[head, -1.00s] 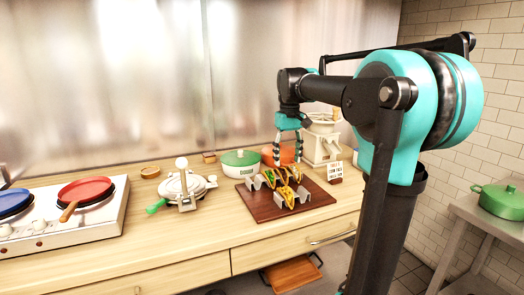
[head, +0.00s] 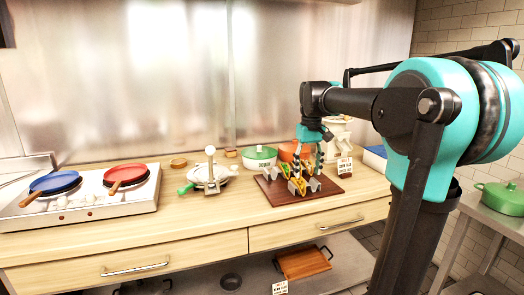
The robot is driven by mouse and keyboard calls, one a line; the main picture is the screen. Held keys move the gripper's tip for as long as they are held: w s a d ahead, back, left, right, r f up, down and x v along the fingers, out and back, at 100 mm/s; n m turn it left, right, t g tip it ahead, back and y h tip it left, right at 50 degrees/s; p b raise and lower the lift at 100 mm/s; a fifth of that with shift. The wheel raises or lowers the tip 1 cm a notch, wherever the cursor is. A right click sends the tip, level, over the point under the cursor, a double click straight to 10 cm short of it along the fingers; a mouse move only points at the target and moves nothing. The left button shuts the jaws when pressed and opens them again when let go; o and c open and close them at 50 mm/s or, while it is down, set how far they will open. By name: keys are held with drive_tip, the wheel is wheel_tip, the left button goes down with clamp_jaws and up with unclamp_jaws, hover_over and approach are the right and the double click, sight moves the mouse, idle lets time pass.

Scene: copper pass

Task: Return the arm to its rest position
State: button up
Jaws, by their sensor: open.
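My gripper (head: 307,163) hangs pointing down at the end of my teal and black arm, with its fingers apart. In the picture it overlaps the taco holder (head: 312,184) on a dark wooden board (head: 330,193). Several filled tacos (head: 298,186) sit in the holder, partly hidden by the fingers. I cannot tell from this view how high the fingertips are above the tacos. Nothing shows between the fingers.
Behind the board stand a green-lidded pot (head: 259,156), an orange pot (head: 287,151) and a cream grinder (head: 338,133). A press with a green handle (head: 209,178) stands left, then a hob with red (head: 127,176) and blue pans (head: 54,184). The front counter strip is clear.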

drive_tip(key=s+d+f+m+t, duration=0.1)
drive_tip(key=s+d+f+t, duration=0.1)
drive_tip(key=s+f, duration=0.8)
drive_tip(key=s+d+f+m+t, duration=0.1)
drive_tip(key=s+f+m+t, duration=0.1)
drive_tip(key=s+f, duration=0.9)
wheel_tip(320, 180, down, 5)
drive_tip(key=shift+s+d+f, duration=0.2)
drive_tip(key=shift+s+d, duration=0.05)
drive_tip(key=shift+d, duration=0.15)
